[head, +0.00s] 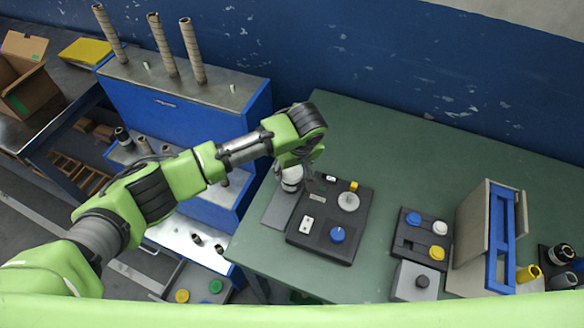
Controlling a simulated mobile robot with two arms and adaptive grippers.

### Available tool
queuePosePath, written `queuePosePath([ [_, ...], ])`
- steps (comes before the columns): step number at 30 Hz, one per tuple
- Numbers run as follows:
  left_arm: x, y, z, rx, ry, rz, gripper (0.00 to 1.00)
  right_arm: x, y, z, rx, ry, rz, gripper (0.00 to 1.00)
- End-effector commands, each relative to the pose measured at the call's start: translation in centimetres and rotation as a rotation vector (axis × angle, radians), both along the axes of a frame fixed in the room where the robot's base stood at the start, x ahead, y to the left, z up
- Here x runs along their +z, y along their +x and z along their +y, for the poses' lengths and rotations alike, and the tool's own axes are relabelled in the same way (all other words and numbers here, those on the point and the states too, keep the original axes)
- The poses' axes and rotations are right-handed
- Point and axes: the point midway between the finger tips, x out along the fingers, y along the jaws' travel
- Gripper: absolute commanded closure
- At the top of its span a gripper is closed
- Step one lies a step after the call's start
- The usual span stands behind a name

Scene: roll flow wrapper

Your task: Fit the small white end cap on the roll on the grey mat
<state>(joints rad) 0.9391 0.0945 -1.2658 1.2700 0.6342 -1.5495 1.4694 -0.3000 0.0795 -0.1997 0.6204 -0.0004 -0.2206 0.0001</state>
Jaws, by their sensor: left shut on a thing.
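My right gripper is not in view.
A black board (318,246) with a blue knob (337,235) and a grey disc (348,202) lies right of the mat. A smaller black tray (408,247) holds blue, white and yellow caps. A grey and blue stand (475,240) is further right. The table's back is clear.

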Motion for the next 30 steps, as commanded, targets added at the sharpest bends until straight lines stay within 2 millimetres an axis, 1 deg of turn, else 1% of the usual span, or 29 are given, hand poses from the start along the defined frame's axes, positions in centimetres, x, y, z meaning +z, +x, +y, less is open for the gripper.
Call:
queuePosePath([
  [5,0.07,0.0,-0.01,0.0,0.0,0.0,0.64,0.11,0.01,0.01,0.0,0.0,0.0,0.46],
  [15,0.19,-0.1,-0.09,0.0,0.0,0.001,0.64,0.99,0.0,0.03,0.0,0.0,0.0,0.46],
  [30,-0.02,-0.1,-0.07,0.0,0.0,0.001,0.64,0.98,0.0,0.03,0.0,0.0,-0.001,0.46],
])
